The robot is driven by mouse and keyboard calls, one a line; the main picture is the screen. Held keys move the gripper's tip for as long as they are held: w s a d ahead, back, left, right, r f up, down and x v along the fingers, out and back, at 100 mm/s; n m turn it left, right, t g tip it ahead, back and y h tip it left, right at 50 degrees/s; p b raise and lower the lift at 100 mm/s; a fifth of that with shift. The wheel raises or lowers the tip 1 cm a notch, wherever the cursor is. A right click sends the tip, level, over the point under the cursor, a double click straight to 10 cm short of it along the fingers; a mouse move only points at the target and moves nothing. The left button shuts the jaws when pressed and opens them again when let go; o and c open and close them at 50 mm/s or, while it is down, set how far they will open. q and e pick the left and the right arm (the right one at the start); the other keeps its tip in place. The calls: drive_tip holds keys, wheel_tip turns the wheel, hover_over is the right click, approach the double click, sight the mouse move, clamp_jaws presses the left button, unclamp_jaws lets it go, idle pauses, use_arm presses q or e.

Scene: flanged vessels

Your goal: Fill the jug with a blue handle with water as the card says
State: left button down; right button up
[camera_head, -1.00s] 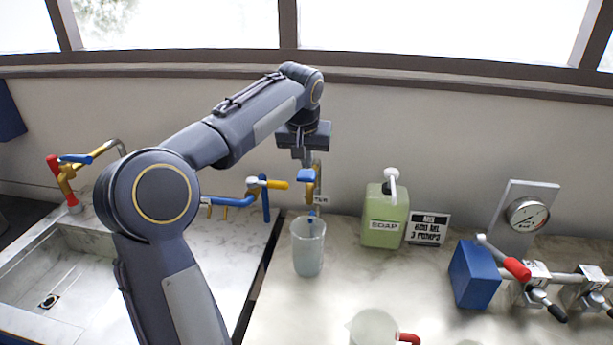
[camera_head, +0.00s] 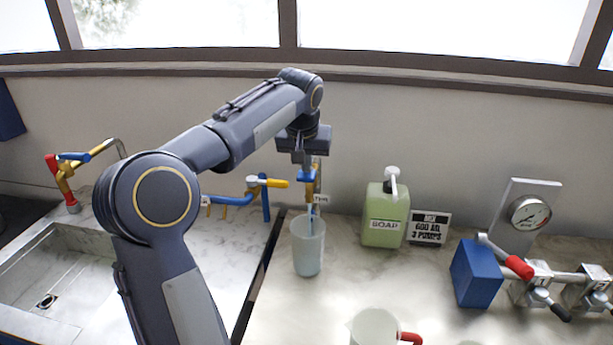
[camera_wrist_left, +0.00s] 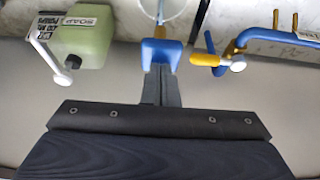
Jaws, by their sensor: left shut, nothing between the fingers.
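A translucent jug (camera_head: 308,255) stands on the counter under a brass tap with a blue lever (camera_head: 307,176). No handle shows on this jug, so I cannot tell its colour. A thin bluish stream (camera_head: 311,216) runs from the tap into the jug; the water level is not clear. My left gripper (camera_head: 309,164) is shut and empty, its fingertips at the blue lever. In the left wrist view the fingers (camera_wrist_left: 161,82) meet the lever (camera_wrist_left: 161,52), with the jug's rim (camera_wrist_left: 165,8) beyond. The card (camera_head: 428,228) appears to read "MIX, 600 ML, 3 PUMPS". My right gripper is out of view.
A green soap bottle (camera_head: 385,215) with a white pump stands right of the jug. A red-handled jug (camera_head: 374,329) is at the front. A blue block (camera_head: 475,273), gauge (camera_head: 528,213) and clamps are at right. A sink (camera_head: 65,275) and other taps are left.

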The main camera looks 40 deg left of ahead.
use_arm(q)
drive_tip(key=shift+f+b, duration=0.65)
drive_tip(key=shift+f, duration=0.3)
idle(7.0)
